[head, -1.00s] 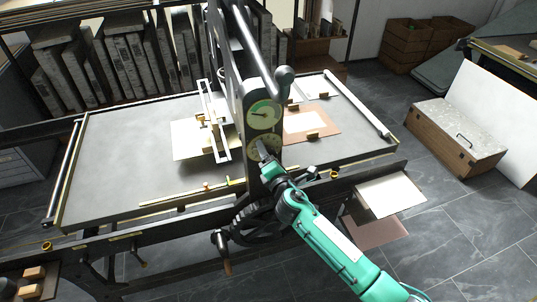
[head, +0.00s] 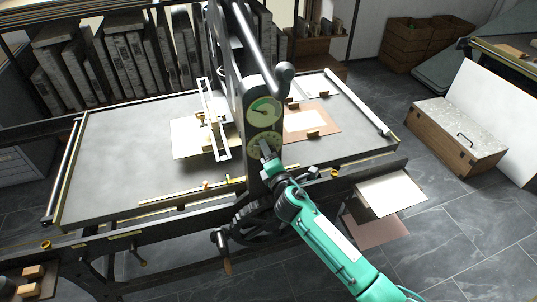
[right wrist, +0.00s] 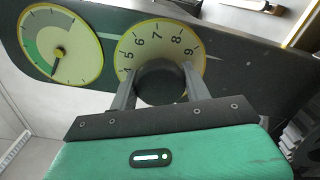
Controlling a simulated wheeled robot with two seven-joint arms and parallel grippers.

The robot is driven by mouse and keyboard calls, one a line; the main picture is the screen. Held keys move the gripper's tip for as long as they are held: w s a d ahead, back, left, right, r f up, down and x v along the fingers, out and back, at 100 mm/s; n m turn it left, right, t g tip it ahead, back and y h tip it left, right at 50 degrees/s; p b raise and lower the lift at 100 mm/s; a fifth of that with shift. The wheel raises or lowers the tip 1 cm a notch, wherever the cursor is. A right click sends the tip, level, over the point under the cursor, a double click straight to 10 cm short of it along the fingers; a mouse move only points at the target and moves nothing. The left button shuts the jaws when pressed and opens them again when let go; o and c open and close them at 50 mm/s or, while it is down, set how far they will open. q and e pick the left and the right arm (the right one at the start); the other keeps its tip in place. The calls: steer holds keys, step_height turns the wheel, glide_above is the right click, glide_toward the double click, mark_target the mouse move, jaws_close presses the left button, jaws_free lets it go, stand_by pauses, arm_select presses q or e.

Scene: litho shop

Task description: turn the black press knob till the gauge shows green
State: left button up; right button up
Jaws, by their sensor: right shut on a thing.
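The black press knob (right wrist: 160,82) sits at the centre of a pale numbered dial (right wrist: 185,45) on the press's upright frame. My right gripper (right wrist: 158,98) is shut on the knob, one finger on each side. In the head view my right gripper (head: 266,152) reaches up to the dial (head: 266,143) and hides the knob. The gauge (right wrist: 62,42) is left of the dial in the wrist view and has a green band on its left side. The gauge (head: 264,111) also shows above the dial in the head view. My left gripper is not in view.
The press bed (head: 110,150) spreads on both sides of the upright frame. A crank handle (head: 226,250) hangs below my right gripper. A rounded lever end (head: 284,74) juts out above the gauge. Sheets on a side shelf (head: 390,194) stand to the right of the arm.

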steer(key=m+b, duration=0.1)
steer(key=m, duration=0.2)
steer(key=shift+f, duration=0.15)
steer(key=m, duration=0.4)
steer(key=shift+b, duration=0.4)
steer(key=shift+m, duration=0.5)
steer(key=o, duration=1)
steer(key=shift+c, duration=0.2)
steer(key=b+v, duration=0.2)
steer(key=v, duration=1.2)
